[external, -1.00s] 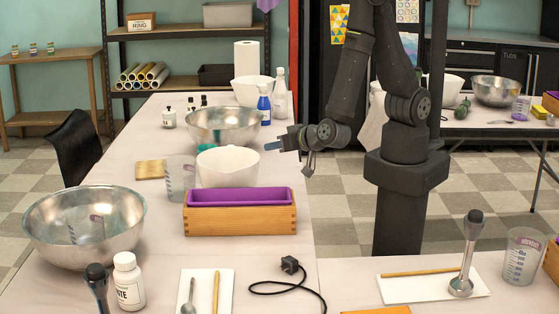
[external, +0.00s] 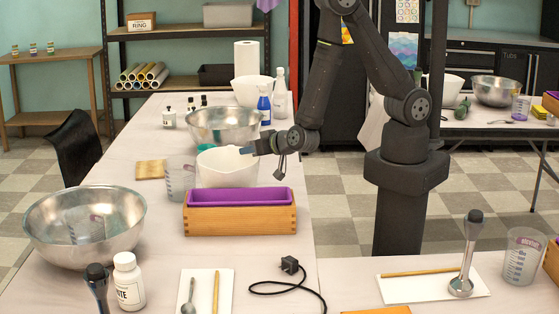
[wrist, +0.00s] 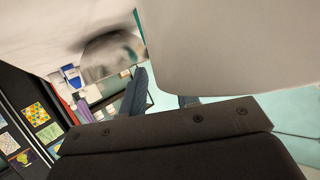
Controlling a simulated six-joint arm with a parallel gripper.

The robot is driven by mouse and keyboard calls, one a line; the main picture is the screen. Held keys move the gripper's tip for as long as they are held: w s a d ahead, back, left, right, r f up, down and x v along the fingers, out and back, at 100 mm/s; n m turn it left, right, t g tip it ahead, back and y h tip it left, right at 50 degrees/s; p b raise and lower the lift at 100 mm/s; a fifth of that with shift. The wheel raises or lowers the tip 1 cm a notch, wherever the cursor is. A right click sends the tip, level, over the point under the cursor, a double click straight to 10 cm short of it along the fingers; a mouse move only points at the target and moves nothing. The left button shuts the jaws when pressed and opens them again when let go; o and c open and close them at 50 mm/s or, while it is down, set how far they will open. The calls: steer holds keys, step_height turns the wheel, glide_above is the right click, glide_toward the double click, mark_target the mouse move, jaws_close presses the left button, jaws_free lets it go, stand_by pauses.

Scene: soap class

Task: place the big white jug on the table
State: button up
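The big white jug (external: 222,170) stands upright on the table (external: 160,235), behind the wooden box with the purple liner. My gripper (external: 247,150) is at the right side of the jug's rim, with its blue-grey fingertip overlapping the rim in the external view. I cannot tell whether it touches. In the wrist view the jug (wrist: 220,45) fills the upper right as a pale surface. The blue-grey fingers of my gripper (wrist: 163,97) show there spread apart, with a gap between them.
The wooden box with the purple liner (external: 240,220) stands in front of the jug. A clear beaker (external: 178,178) is close on its left. A steel bowl (external: 222,125) and a blue spray bottle (external: 264,105) are behind. A larger steel bowl (external: 45,225) is front left.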

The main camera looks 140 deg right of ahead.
jaws_close()
stand_by(1.4)
